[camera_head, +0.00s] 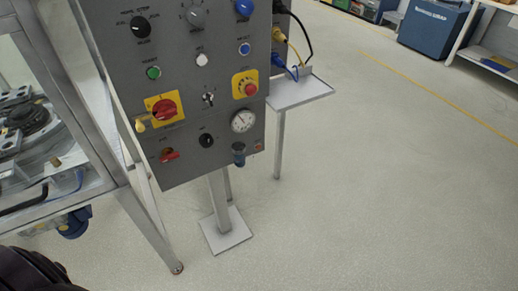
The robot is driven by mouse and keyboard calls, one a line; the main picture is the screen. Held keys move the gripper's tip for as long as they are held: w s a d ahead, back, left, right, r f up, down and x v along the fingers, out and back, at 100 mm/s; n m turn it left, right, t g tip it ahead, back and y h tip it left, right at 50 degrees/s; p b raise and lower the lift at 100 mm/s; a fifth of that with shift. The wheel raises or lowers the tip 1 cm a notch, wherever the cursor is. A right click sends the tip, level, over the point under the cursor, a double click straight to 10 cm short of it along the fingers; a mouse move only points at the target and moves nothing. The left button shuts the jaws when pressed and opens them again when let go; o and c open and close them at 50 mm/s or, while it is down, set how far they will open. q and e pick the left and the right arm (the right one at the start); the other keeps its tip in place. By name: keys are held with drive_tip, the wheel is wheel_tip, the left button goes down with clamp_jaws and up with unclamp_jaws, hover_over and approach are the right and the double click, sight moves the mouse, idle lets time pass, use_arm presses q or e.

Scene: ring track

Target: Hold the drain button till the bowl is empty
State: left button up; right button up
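A grey control panel (180,95) stands on a post in the upper left half of the view. A small dark blue cylinder (239,152), which looks like a filter bowl, hangs at the panel's lower right edge under a round white gauge (242,121). I cannot see its fill level. A small red spot (257,147) sits beside it. I cannot tell which part is the drain button. Neither of my grippers is in view, and nothing touches the panel controls.
A metal-framed machine (50,130) stands at left, a small shelf (300,93) at right. Pale floor (380,200) is clear at right.

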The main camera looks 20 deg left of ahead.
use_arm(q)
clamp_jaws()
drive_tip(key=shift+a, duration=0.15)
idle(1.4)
